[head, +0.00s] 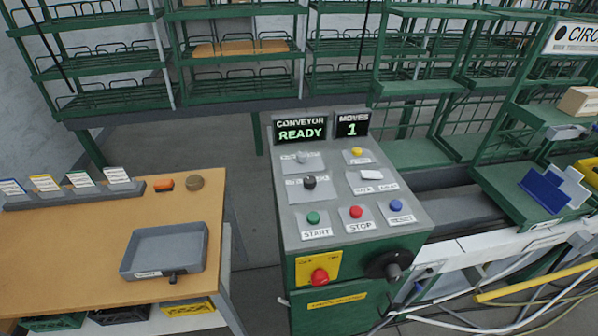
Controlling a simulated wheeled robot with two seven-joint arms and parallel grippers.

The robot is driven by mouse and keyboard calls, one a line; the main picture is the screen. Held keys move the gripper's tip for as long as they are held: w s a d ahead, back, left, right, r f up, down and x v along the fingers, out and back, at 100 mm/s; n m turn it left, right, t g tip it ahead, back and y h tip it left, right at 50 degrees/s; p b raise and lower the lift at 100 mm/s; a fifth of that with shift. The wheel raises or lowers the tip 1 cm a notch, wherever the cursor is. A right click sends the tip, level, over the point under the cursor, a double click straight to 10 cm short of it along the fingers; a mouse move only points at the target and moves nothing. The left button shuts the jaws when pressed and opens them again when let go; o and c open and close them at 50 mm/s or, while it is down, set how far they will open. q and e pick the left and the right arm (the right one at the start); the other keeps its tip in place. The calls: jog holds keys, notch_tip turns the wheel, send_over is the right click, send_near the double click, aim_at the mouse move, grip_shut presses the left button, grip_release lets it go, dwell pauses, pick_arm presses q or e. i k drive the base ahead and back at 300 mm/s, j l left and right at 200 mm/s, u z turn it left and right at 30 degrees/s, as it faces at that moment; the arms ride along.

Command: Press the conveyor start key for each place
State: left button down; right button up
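The control console (340,190) stands in the middle, with a grey sloped panel on a green cabinet. Its green key (313,218) sits above a label reading START. A red key (356,212) labelled STOP and a blue key (396,206) with a label too small to read are to its right. The conveyor display (300,130) reads CONVEYOR READY, and the moves display (352,125) reads MOVES 1. A yellow button (357,152) and a black knob (309,182) are higher on the panel. Neither of my grippers is in view.
A wooden table (60,240) at left holds a grey tray (135,266), an orange item and a brown round item. Green wire shelving (230,85) stands behind. A red mushroom button (319,276) and black crank (388,266) are on the console front. Cables lie at right.

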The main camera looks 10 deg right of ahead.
aim_at(313, 218)
jog(key=i+l+u, duration=0.1)
jog(key=l+u, duration=0.25)
jog(key=l, duration=0.7)
jog(key=l+u, duration=0.35)
jog(key=l, duration=0.7)
